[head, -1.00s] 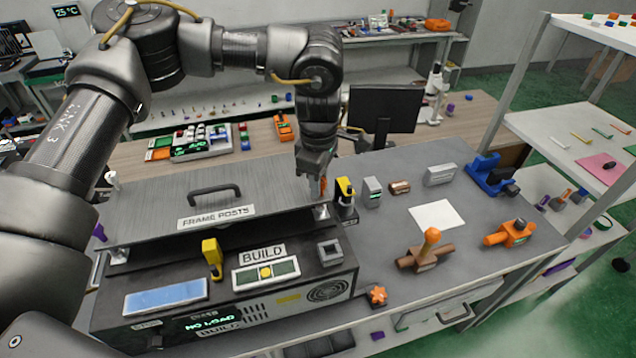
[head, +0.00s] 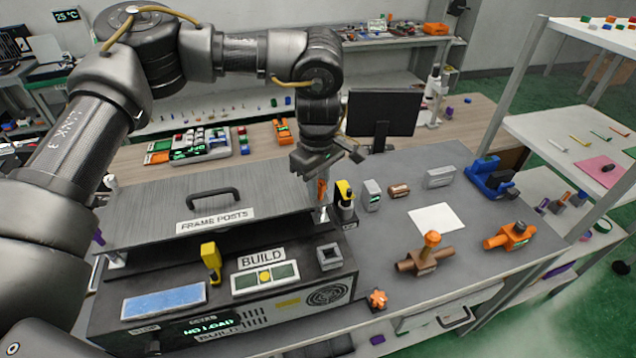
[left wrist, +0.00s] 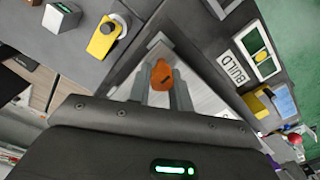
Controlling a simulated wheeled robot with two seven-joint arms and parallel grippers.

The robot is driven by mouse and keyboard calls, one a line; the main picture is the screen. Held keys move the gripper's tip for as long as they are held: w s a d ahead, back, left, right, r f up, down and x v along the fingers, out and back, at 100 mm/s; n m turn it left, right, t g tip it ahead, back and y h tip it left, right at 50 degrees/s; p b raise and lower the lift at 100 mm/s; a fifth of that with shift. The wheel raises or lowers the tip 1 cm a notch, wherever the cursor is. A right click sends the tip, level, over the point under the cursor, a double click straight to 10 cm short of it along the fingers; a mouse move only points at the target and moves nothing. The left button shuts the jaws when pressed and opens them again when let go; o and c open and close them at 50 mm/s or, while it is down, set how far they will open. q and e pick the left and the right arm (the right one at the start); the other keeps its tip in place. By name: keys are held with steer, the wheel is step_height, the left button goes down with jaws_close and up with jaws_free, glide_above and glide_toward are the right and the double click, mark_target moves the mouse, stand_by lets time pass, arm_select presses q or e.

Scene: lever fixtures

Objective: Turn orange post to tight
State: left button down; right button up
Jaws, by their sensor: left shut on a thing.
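The gripper body lies slanted across the plate's corner. The lower part of the post is partly hidden in both views. My right gripper is not in view.
A yellow-topped lever (head: 344,192) stands close to the right of the post. A BUILD box (head: 240,325) with another yellow lever (head: 210,258) is in front. Orange-handled fixtures (head: 430,240) stand farther right.

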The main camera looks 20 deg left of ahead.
arm_select(q)
steer(key=c, duration=1.3)
jaws_free()
steer(key=shift+r, duration=0.3)
step_height(320, 180, up, 9)
steer(key=shift+f+b, duration=0.1)
steer(key=shift+b, duration=1.05)
steer(key=shift+r, duration=0.75)
